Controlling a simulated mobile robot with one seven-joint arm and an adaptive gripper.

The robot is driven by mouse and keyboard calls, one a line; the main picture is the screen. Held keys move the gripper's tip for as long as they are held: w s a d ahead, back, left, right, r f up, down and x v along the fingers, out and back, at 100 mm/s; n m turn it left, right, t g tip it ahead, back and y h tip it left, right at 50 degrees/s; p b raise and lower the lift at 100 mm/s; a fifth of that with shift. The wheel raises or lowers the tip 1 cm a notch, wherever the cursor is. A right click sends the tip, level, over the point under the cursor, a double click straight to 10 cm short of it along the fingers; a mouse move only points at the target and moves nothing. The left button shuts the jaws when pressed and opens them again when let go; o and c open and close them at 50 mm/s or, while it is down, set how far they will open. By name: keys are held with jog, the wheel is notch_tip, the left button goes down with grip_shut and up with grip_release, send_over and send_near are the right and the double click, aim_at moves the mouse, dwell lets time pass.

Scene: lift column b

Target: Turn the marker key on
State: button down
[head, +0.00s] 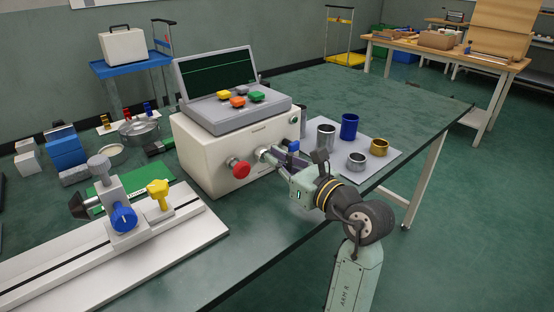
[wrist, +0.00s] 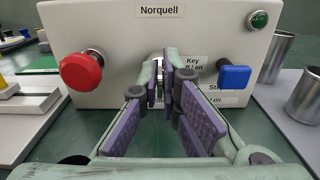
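The marker is a cream box (head: 215,150) labelled Norquell, standing on the green table. Its key switch (head: 261,153) is on the front face, between the red mushroom button (head: 238,168) and the blue button (head: 293,146). In the wrist view, my gripper (wrist: 160,88) reaches straight at the key, with its fingertips close together around it. The fingers hide most of the key; a little pale metal shows between the tips. Its turned position cannot be seen. The key label (wrist: 194,66) is partly covered by the right finger. A green lamp (wrist: 259,20) is at the upper right.
The red button (wrist: 81,71) and blue button (wrist: 234,77) flank my fingers closely. Metal cups (head: 326,138) and a blue cup (head: 349,127) stand on a pale mat to the right. A white rail fixture (head: 60,270) is at the front left. The table's far right is clear.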

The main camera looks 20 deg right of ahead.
jog(key=m+p, duration=0.1)
jog(key=p, duration=0.1)
jog(key=m+p, duration=0.3)
jog(key=p, duration=0.1)
jog(key=shift+w+d+r+m, duration=0.1)
jog(key=shift+d+r+m, duration=0.05)
jog(key=shift+r+m, duration=0.15)
jog(key=m+p, duration=0.2)
jog(key=p, duration=0.2)
jog(key=m+p, duration=0.3)
jog(key=shift+d+f+p, duration=0.15)
jog(key=shift+f+p, duration=0.05)
jog(key=shift+p, duration=0.15)
jog(key=m+p, duration=0.2)
jog(key=p, duration=0.1)
jog(key=shift+d+f, duration=0.1)
jog(key=shift+f, duration=0.3)
jog(key=c, duration=1.8)
grip_release()
